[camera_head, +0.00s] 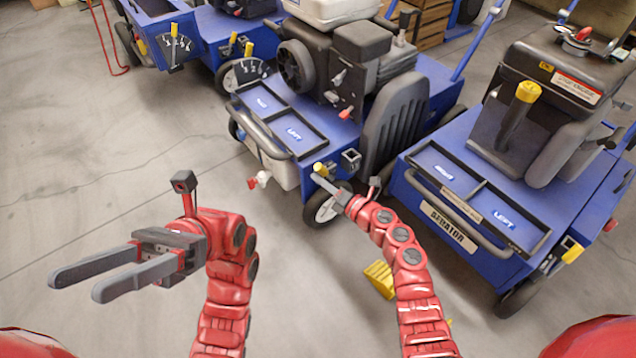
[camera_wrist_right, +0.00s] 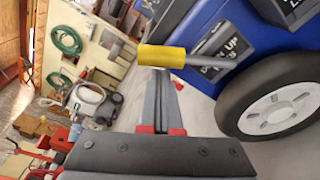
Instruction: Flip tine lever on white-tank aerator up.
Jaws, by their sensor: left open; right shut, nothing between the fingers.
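The white-tank aerator (camera_head: 330,150) is the blue machine at the centre, with a white tank (camera_head: 325,10) on top. Its tine lever has a yellow grip (camera_head: 320,169) low at the front right corner, by the wheel. In the right wrist view the yellow grip (camera_wrist_right: 162,55) sits on a grey rod that runs right to a dark plate marked UP (camera_wrist_right: 238,45). My right gripper (camera_head: 320,179) is shut and empty, its tips right at the yellow grip; contact cannot be told. My left gripper (camera_head: 75,285) is open and empty, over the floor at the left.
Another blue aerator (camera_head: 480,220) with a dark tank stands close on the right, with its own yellow-gripped lever (camera_head: 572,251). More blue machines (camera_head: 150,35) stand at the back left. A yellow object (camera_head: 380,278) lies beside my right arm. The floor at left is clear.

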